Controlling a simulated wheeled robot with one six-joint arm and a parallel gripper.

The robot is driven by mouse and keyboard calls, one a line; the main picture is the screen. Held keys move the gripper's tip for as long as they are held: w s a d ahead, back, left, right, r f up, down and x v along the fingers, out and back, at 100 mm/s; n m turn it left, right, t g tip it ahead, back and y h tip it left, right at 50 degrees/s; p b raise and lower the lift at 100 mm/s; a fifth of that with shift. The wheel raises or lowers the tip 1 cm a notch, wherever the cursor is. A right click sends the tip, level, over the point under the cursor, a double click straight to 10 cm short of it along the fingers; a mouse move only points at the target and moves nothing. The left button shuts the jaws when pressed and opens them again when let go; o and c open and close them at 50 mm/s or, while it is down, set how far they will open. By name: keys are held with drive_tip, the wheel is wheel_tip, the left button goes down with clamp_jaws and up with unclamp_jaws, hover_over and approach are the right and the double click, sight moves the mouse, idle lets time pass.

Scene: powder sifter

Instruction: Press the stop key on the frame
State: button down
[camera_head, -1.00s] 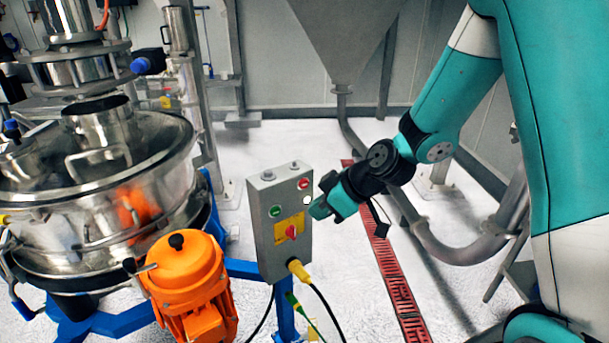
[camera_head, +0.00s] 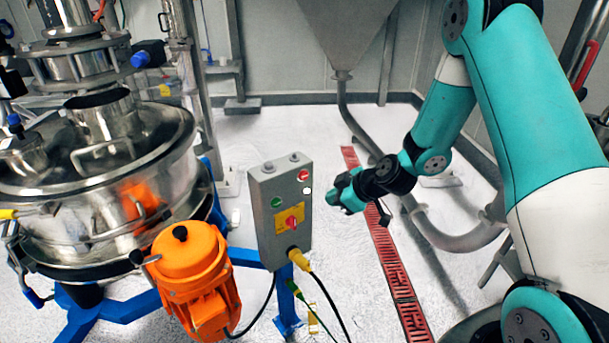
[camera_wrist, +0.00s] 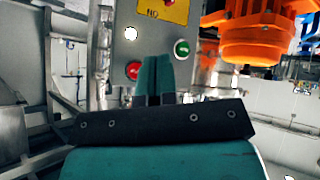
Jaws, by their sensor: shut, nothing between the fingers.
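The grey control box (camera_head: 262,222) on the blue frame carries a red push key (camera_head: 303,175) near its upper right, taken as the stop key. A white round spot (camera_head: 306,190) sits just below it, and a green key (camera_head: 277,202) is to the left. In the wrist view the box appears upside down, with the red key (camera_wrist: 133,70) left of my fingertips and the green key (camera_wrist: 181,47) to the right. My gripper (camera_head: 333,196) is shut and empty, right of the box with a visible gap in the head view. No contact with a key shows.
A red rotary switch (camera_head: 291,222) sits on a yellow plate lower on the box. An orange motor (camera_head: 190,265) and the steel sifter (camera_head: 70,215) stand left. Cables (camera_head: 318,285) hang below the box. Floor right of the box is open around a red grate (camera_head: 392,270).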

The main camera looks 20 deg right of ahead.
sight(304, 175)
drive_tip(key=w+a, duration=0.2)
drive_tip(key=w, duration=0.5)
drive_tip(key=shift+p, duration=0.3)
drive_tip(key=shift+w, duration=0.1)
idle(1.6)
drive_tip(key=shift+w+a+b, duration=0.1)
drive_tip(key=shift+w+b, duration=0.2)
drive_tip(key=shift+b, duration=0.05)
drive_tip(key=shift+w+a, duration=0.1)
drive_tip(key=shift+w, duration=0.3)
idle(0.8)
drive_tip(key=shift+s, duration=0.1)
drive_tip(key=shift+s+d+b, duration=0.2)
drive_tip(key=shift+s+b, duration=0.25)
drive_tip(key=shift+s, duration=0.25)
drive_tip(key=shift+s, duration=0.15)
